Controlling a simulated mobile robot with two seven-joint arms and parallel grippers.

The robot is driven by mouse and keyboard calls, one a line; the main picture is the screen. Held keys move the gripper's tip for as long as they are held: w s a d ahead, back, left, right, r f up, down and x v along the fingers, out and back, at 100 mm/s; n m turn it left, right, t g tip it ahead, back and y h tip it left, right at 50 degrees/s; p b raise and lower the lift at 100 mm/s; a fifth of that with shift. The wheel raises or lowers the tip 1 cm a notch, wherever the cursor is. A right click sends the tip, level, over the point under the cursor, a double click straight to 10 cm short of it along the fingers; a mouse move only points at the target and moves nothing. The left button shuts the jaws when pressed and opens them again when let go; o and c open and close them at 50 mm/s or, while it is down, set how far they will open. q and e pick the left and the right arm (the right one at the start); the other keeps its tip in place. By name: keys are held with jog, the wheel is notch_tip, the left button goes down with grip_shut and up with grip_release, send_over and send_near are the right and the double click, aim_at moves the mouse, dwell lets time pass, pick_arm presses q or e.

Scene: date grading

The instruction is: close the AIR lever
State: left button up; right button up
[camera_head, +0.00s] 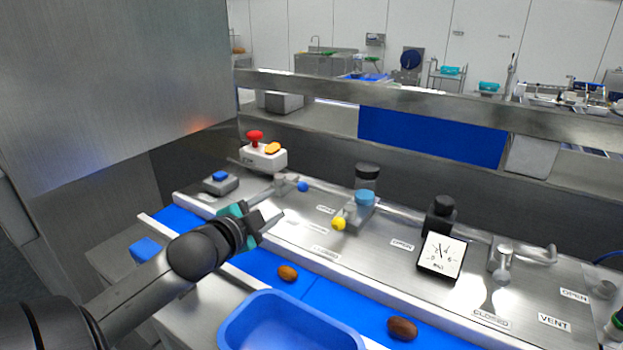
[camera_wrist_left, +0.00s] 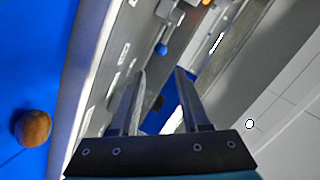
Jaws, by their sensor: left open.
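A lever with a blue ball knob (camera_head: 303,186) stands on the steel panel (camera_head: 300,222); the knob also shows in the left wrist view (camera_wrist_left: 162,49), beyond my fingertips. A second lever has a yellow ball knob (camera_head: 338,224), right of it. I cannot read the word AIR on any label, so I cannot tell which lever it names. My left gripper (camera_head: 270,212) is over the panel's left part, left of both knobs. In the left wrist view its two fingers (camera_wrist_left: 160,74) are apart, with nothing between them. My right gripper is out of view.
A gauge (camera_head: 441,255) and a lever by the VENT label (camera_head: 555,322) stand to the right. A red-button box (camera_head: 263,154) is behind. A blue tray (camera_head: 290,325) and brown dates (camera_head: 288,273), (camera_head: 402,328) lie in front. A steel rail (camera_head: 400,98) crosses behind.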

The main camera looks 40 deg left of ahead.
aim_at(300, 188)
pick_arm(q)
jog(key=shift+w+a, duration=0.1)
jog(key=shift+w, duration=0.3)
jog(key=shift+w+a+f, duration=0.1)
jog(key=shift+w, duration=0.25)
jog(key=x, duration=1.2)
jog(key=shift+w+f, duration=0.2)
jog(key=shift+w, duration=0.35)
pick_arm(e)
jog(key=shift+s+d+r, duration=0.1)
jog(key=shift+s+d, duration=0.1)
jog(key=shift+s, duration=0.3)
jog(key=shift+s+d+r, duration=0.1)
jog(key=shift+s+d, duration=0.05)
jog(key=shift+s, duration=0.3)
pick_arm(q)
grip_shut()
